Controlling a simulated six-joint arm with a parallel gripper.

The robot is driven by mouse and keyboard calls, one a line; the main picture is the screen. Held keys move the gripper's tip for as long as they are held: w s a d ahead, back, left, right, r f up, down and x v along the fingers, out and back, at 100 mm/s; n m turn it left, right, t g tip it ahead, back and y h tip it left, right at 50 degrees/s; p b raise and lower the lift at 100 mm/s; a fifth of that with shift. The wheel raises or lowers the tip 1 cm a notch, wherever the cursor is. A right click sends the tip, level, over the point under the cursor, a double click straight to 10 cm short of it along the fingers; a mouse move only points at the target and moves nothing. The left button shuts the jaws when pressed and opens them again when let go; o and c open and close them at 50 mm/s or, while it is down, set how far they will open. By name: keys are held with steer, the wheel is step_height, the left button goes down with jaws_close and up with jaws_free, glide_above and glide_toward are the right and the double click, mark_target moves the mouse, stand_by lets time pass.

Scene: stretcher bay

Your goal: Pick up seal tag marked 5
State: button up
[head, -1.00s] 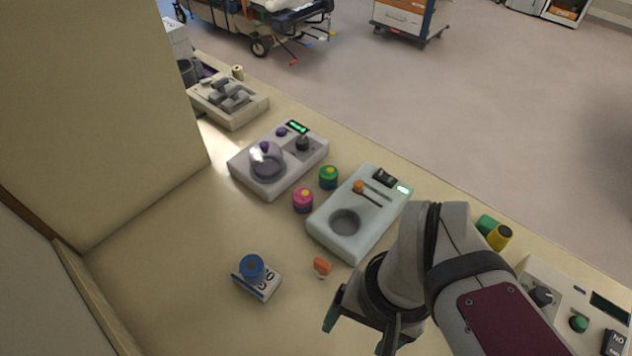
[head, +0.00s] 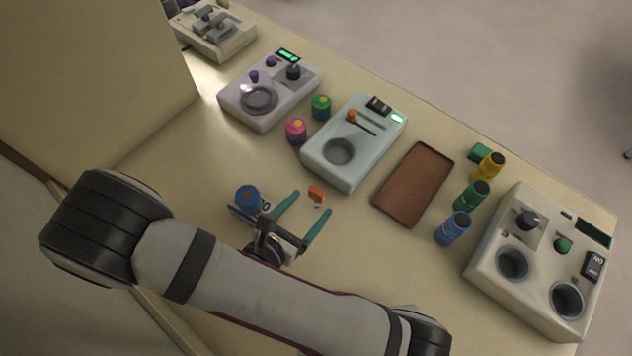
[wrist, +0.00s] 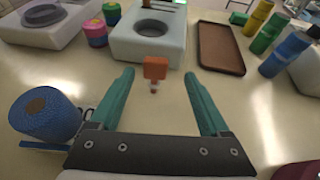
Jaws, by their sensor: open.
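A small orange tag (head: 316,194) with a pale lower part lies on the bench top. No number is readable on it. It also shows in the wrist view (wrist: 155,68), ahead of my fingers and roughly centred between their tips. My gripper (head: 311,205) is open and empty, with its two teal fingers apart and pointing toward the tag. In the wrist view my gripper (wrist: 159,77) shows both fingertips clear, and the tag looks just beyond them. I cannot tell the exact gap or height.
A blue roll (head: 247,196) stands close left of my gripper, by a partly hidden number card. A pale device with a round well (head: 318,160) lies beyond the tag. A brown tray (head: 378,205) is to the right, then several coloured cylinders and a control box (head: 480,258).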

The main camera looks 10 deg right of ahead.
mark_target(315, 197)
steer(key=x, duration=0.5)
steer(key=shift+w+a+f, duration=0.15)
steer(key=shift+w+f, duration=0.2)
steer(key=shift+f, duration=0.05)
jaws_close()
